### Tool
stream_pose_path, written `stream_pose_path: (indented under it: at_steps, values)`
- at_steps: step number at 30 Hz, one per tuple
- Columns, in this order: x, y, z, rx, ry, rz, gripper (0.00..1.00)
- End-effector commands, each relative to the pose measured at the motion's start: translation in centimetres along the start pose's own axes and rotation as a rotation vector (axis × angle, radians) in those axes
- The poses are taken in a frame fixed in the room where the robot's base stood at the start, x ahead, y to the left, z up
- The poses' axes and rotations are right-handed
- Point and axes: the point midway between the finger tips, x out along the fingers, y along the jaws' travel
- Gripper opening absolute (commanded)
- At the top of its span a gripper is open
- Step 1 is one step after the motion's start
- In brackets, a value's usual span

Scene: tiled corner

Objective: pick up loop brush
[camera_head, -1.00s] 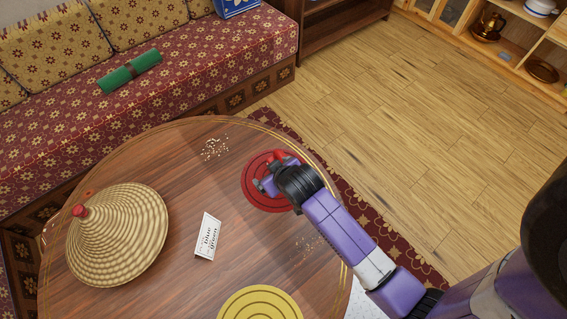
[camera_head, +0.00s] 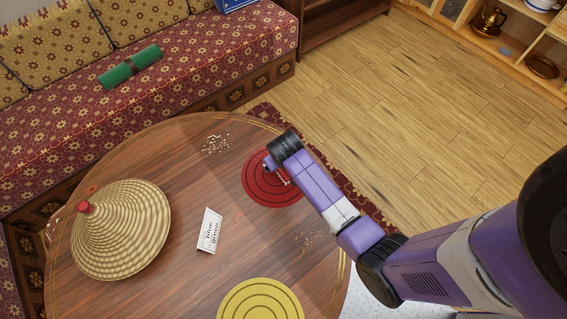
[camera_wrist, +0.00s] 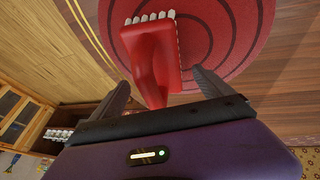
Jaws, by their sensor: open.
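The loop brush (camera_wrist: 150,48) is red with a row of white bristles. In the wrist view it is at the red round mat (camera_wrist: 225,35), with its looped handle toward my gripper. My gripper (camera_wrist: 161,78) is open, one finger on each side of the handle in the picture. I cannot tell how much depth separates them, and no grip shows. In the head view my gripper (camera_head: 268,164) is over the red mat (camera_head: 262,193), and the arm hides most of the brush.
The round wooden table (camera_head: 150,285) also bears a woven cone lid (camera_head: 125,230), a small printed card (camera_head: 209,231), a yellow mat (camera_head: 260,302) and scattered crumbs. A patterned sofa (camera_head: 210,60) stands behind. Wooden floor is clear at the right.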

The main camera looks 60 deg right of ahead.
Motion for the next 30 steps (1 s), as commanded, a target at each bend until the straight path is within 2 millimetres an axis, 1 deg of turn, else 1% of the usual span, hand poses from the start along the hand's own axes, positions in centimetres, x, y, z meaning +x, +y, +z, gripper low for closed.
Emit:
stream_pose_path:
  at_steps: [1,4,11,12,14,15,17,21,23,30]
  values:
    - [0.56,0.01,-0.01,0.0,-0.001,0.0,0.9]
    - [1.18,0.0,0.04,0.001,0.0,0.0,0.9]
    - [1.32,-0.02,0.03,0.001,0.001,0.0,0.9]
    - [1.32,-0.02,0.03,0.0,0.001,0.0,0.88]
    - [1.31,-0.03,0.03,0.0,0.001,0.0,0.77]
    - [1.31,-0.03,0.03,0.0,0.001,0.0,0.69]
    - [1.31,-0.03,0.04,0.0,0.001,0.0,0.57]
    - [1.3,-0.03,0.04,0.0,0.001,0.0,0.29]
    - [1.3,-0.03,0.04,0.0,0.001,0.0,0.19]
    - [1.23,-0.01,-0.02,0.0,0.002,0.0,0.19]
